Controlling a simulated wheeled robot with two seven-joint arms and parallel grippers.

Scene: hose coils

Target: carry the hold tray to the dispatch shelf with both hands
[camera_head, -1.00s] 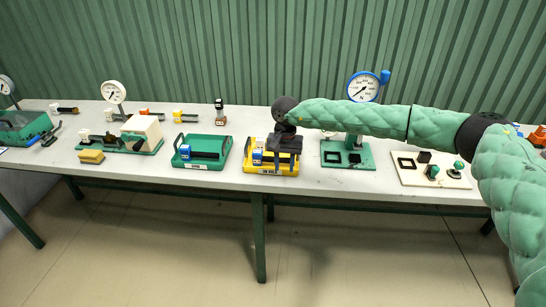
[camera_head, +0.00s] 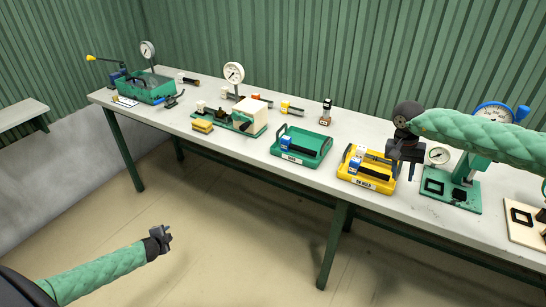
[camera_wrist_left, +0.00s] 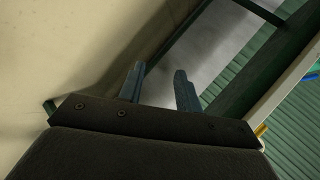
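The yellow hold tray (camera_head: 346,176), labelled "ON HOLD", sits on the long table with a blue-and-white item and a black bar in it. My right gripper (camera_head: 402,158) is at the tray's back right edge, fingers down; I cannot tell whether it touches the tray or how its fingers stand. My left gripper (camera_head: 166,238) is low at the left, in front of the table and far from the tray. In the left wrist view its two fingers (camera_wrist_left: 159,75) stand apart with nothing between them. I cannot tell for certain which surface is the dispatch shelf.
A green tray (camera_head: 303,160) stands left of the hold tray. A green gauge stand (camera_head: 452,197) is close on its right. A fixture with a cream block (camera_head: 248,114) and a green bin (camera_head: 150,92) are further left. A grey bench (camera_head: 18,114) stands at far left. The floor is open.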

